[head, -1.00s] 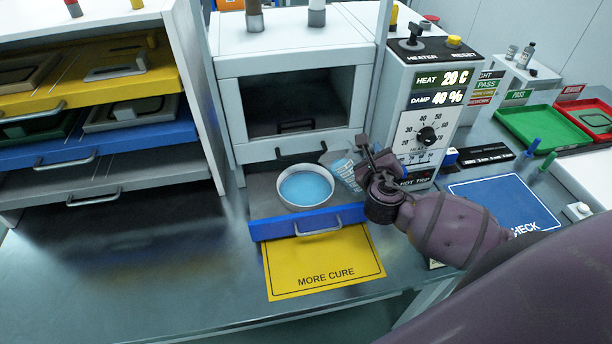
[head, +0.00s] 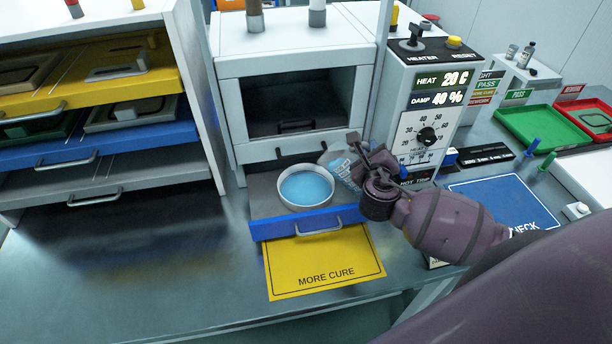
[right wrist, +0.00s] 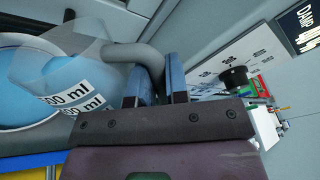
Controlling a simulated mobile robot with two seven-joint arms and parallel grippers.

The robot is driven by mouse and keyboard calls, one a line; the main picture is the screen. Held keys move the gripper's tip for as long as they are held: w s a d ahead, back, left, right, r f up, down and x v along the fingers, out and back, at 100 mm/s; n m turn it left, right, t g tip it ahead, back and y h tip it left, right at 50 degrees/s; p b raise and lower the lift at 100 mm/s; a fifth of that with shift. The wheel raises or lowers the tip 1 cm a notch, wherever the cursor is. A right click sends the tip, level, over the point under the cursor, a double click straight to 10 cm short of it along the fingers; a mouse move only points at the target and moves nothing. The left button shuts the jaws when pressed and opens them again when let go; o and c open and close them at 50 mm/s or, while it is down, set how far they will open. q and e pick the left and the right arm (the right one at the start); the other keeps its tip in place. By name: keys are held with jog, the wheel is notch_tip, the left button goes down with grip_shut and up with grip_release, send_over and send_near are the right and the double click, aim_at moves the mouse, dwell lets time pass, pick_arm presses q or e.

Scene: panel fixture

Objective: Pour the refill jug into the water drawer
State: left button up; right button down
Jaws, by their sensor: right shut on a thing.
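The water drawer (head: 290,226) is pulled out under the chamber, with a blue front and a metal handle. A round white dish (head: 306,203) of blue water sits in it. The clear refill jug (head: 338,162) is at the dish's right rear, partly hidden behind my right gripper (head: 362,158). In the right wrist view the jug (right wrist: 95,75) is tilted, with "ml" marks and blue liquid, and its rim end lies by the dish (right wrist: 20,85). My right gripper (right wrist: 160,88) is shut on the jug's grey handle (right wrist: 140,55). My left gripper is out of view.
A heater box with dials (head: 428,120) stands close right of the gripper. A yellow "MORE CURE" mat (head: 320,268) lies in front of the drawer. A shelf rack (head: 110,170) stands at left. The bench at front left is clear.

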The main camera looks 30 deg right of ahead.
jog(key=shift+w+a+r+n, duration=0.3)
jog(key=shift+w+a+n, duration=0.4)
jog(key=shift+n, duration=0.4)
dwell(3.0)
jog(key=shift+s+g, duration=0.1)
jog(key=shift+g, duration=0.2)
